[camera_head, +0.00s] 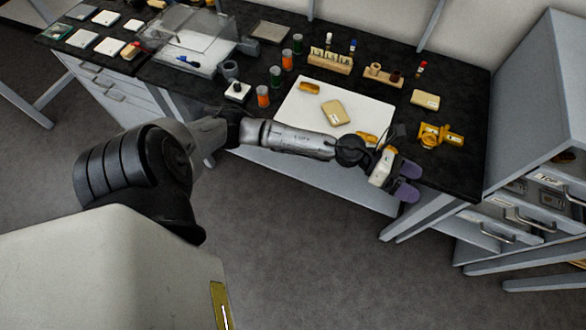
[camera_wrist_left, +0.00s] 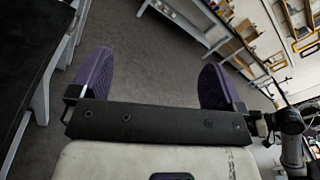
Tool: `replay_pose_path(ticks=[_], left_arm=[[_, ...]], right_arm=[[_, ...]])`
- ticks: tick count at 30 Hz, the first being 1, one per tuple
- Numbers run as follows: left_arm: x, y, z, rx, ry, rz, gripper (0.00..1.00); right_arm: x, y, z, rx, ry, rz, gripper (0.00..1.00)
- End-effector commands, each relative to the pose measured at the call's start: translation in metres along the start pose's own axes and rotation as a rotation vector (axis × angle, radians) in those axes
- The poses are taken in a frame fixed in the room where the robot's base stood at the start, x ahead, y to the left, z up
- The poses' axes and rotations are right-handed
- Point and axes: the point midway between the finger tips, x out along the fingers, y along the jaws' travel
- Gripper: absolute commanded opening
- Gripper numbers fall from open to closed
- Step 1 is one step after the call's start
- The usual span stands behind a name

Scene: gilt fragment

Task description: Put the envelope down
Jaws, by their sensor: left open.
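A tan, envelope-like packet (camera_head: 334,113) lies flat on the white board on the black bench. A second, similar tan packet (camera_head: 425,99) lies on the bench to the right of the board. I cannot tell which of the two is the envelope. My left gripper (camera_head: 408,180) is at the bench's front edge, in front of and to the right of the board, with its purple fingers apart. In the left wrist view the gripper (camera_wrist_left: 155,78) is open and empty, with only floor between its fingers. My right gripper is not in view.
The white board (camera_head: 300,107) also holds small orange-yellow pieces. Vial racks (camera_head: 330,62) and several jars stand behind and left of the board. A grey drawer cabinet (camera_head: 530,120) borders the bench's right end.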

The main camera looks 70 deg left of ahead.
Motion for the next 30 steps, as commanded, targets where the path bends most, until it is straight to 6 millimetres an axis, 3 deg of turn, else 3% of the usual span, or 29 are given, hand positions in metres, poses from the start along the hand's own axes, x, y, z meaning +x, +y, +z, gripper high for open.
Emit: replay_pose_path(ticks=[1,3,8,11,15,21,25,30], left_arm=[[0.001,-0.012,-0.001,-0.183,-0.121,0.04,0.94],[-0.004,-0.018,0.001,-0.444,-0.28,0.114,0.94],[-0.039,-0.013,-0.021,-1.055,-0.599,0.338,0.94],[-0.071,-0.013,-0.055,-1.426,-0.771,0.514,0.94],[-0.118,-0.029,-0.115,-1.874,-0.964,0.796,0.94],[-0.17,-0.079,-0.18,-2.285,-1.135,1.182,0.94],[-0.19,-0.106,-0.201,-2.414,-1.188,1.361,0.94],[-0.201,-0.124,-0.212,-2.48,-1.214,1.475,0.94]], right_arm=[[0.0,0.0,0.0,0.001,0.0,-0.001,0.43],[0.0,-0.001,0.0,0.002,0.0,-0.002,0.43],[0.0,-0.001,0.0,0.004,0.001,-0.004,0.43],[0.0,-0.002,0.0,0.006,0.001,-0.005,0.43],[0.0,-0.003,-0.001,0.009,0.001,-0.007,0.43],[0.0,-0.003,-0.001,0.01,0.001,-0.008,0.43],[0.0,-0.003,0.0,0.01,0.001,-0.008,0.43],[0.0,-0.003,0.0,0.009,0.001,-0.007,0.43]])
